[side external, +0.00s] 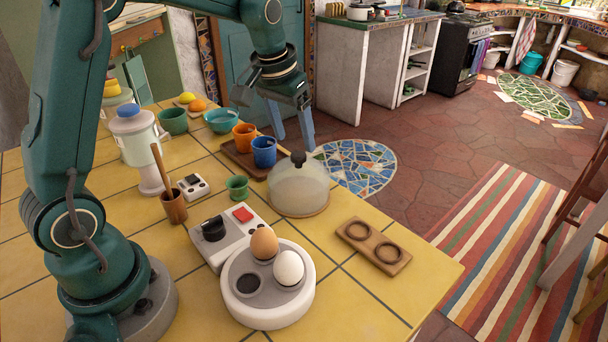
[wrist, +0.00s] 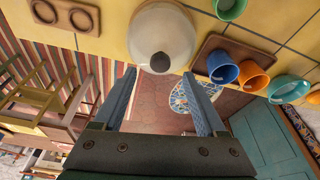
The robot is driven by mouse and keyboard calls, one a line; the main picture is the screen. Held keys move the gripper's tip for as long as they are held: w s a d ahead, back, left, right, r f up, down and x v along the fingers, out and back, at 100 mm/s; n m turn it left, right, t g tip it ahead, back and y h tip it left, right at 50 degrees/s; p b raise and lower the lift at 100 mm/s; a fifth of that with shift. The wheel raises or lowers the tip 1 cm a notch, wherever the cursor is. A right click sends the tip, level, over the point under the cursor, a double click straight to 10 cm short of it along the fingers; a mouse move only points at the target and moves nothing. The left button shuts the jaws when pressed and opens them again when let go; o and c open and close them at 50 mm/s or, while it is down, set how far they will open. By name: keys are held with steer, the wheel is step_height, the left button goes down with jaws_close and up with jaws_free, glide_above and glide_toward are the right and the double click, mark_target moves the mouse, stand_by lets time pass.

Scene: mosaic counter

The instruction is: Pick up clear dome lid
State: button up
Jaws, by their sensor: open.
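The clear dome lid (side external: 298,192) sits upright on the yellow tiled counter, with a dark round knob (side external: 298,158) on top. My gripper (side external: 292,142) is above the lid, close to the knob, with its two blue fingers apart and nothing between them. In the wrist view the lid (wrist: 175,32) is at the top centre. Its knob (wrist: 159,62) lies just beyond the fingertips of my open gripper (wrist: 159,75), roughly midway between them. I cannot tell the exact height gap to the knob.
A blue cup (side external: 264,152) and orange cup (side external: 245,137) stand on a brown tray behind the lid. A green cup (side external: 237,188) is to its left. A wooden two-ring holder (side external: 374,246) is at front right. An egg cooker (side external: 268,293) holds two eggs in front.

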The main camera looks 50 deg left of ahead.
mark_target(298, 154)
steer(key=shift+x, duration=2.2)
jaws_close()
